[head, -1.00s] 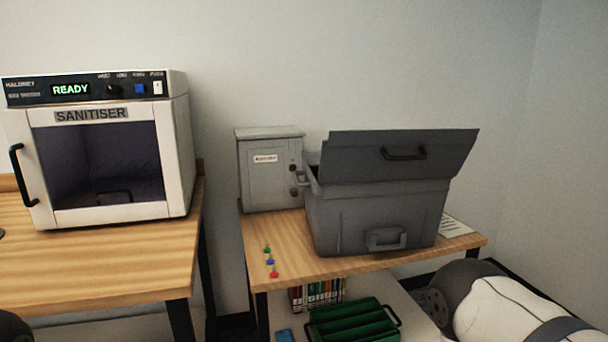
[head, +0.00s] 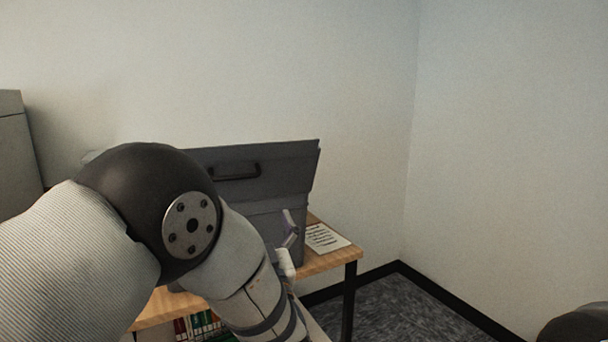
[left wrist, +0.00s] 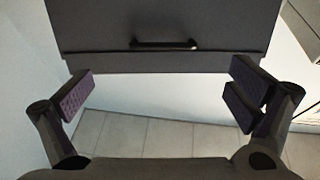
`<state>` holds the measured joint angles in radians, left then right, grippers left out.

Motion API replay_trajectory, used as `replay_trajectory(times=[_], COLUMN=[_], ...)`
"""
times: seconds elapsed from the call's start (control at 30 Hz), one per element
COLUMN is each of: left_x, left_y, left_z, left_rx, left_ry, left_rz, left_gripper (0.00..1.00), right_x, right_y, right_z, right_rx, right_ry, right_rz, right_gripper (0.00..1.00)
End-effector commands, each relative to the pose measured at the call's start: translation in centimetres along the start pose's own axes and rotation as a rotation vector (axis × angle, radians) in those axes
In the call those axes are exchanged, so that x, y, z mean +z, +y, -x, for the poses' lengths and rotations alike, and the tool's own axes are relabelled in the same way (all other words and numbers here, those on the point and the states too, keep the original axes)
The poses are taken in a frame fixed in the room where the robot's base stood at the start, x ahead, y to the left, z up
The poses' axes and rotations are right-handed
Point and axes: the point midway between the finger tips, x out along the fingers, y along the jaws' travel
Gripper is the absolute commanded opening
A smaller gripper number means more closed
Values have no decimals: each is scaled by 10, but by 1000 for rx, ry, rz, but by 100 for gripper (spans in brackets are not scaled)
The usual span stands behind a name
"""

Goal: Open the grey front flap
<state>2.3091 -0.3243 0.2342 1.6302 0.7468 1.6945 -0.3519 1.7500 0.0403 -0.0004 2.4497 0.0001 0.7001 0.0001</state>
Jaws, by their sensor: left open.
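The grey flap (head: 270,170) is a wide panel with a dark bar handle (head: 236,172), above the front of the grey bin (head: 287,225). My left arm hides the left part of the flap and much of the bin. In the left wrist view the flap (left wrist: 100,25) fills the top middle, with its handle (left wrist: 163,44) across it near the lower edge. My left gripper (left wrist: 162,92) is open and empty, its purple-padded fingers wide apart below the handle in that picture. Whether a finger touches the flap I cannot tell. My right gripper is out of view.
The bin stands on a wooden table (head: 335,258) in a room corner. A printed sheet (head: 325,238) lies right of the bin. Books (head: 197,325) show under the table. The sanitiser (head: 18,150) is partly seen at far left. Carpet at the right is clear.

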Motion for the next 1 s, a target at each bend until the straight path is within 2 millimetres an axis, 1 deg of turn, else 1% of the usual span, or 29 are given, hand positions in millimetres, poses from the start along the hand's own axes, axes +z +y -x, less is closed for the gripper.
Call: replay_trajectory(times=[0.07,0.17,0.4,0.5,0.6,0.73,0.93,0.97,1.0], left_x=[-5,-5,-3,-4,-4,-6,-7,-7,-7], left_y=[0,-1,-1,-1,-1,-1,-1,-1,-1], left_z=[-5,-20,-81,-101,-114,-122,-122,-122,-122], left_rx=[-13,-16,-14,-11,-11,-9,-9,-9,-9], left_ry=[17,18,15,14,13,14,14,14,14], left_rz=[5,7,6,5,4,5,5,5,4], left_gripper=[100,100,100,100,100,100,100,95,86], right_x=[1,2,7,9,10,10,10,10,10], right_y=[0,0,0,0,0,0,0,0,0], right_z=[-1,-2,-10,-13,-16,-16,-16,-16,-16], right_rx=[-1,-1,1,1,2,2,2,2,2], right_ry=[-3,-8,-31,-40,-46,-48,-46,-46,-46], right_rz=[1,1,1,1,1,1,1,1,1], right_gripper=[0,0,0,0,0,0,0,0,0])
